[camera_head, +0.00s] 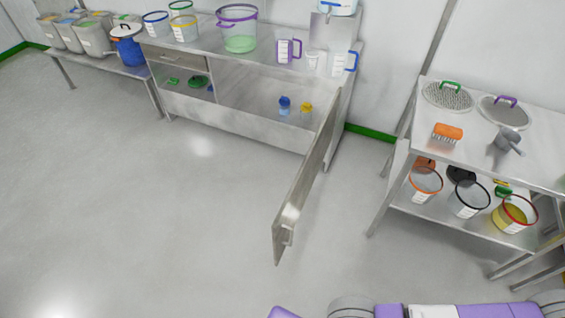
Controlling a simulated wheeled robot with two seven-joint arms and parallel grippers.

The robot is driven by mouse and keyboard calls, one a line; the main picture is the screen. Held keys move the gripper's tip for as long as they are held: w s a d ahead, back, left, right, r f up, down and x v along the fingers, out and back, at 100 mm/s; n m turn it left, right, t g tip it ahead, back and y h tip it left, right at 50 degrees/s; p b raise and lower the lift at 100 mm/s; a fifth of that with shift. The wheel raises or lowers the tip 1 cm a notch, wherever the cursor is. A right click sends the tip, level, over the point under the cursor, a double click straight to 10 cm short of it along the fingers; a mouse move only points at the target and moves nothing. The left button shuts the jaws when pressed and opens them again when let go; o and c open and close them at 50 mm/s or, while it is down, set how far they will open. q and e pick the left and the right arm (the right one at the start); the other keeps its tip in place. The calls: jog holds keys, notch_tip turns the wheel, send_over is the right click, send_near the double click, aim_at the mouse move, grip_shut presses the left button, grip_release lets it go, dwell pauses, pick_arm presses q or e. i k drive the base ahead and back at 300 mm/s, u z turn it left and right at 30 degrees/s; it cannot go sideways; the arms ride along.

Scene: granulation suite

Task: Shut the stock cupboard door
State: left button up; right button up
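The stock cupboard (235,122) is a steel bench unit at the back centre, with its front partly open. Its door (303,182) stands wide open, swung out from the right end toward me. A handle (288,234) shows near the door's free edge. Inside the cupboard are a blue-capped bottle (284,106) and a yellow-capped bottle (305,112). Green items (198,81) lie further left inside. Purple and grey parts of my own arms show at the bottom edge. Neither of my grippers is in view.
A steel shelf unit (455,158) with sieves, a brush, a scoop and several buckets stands at the right. Tubs and jugs stand on the cupboard top (268,52). A bench (95,62) with bins is at the far left. The floor (150,220) left of the door is clear.

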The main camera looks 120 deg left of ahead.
aim_at(282, 227)
jog(key=u, duration=3.6)
jog(key=i, duration=0.5)
jog(key=u, duration=0.7)
jog(key=k, duration=0.5)
jog(key=z, duration=1.05)
jog(key=i, duration=0.4)
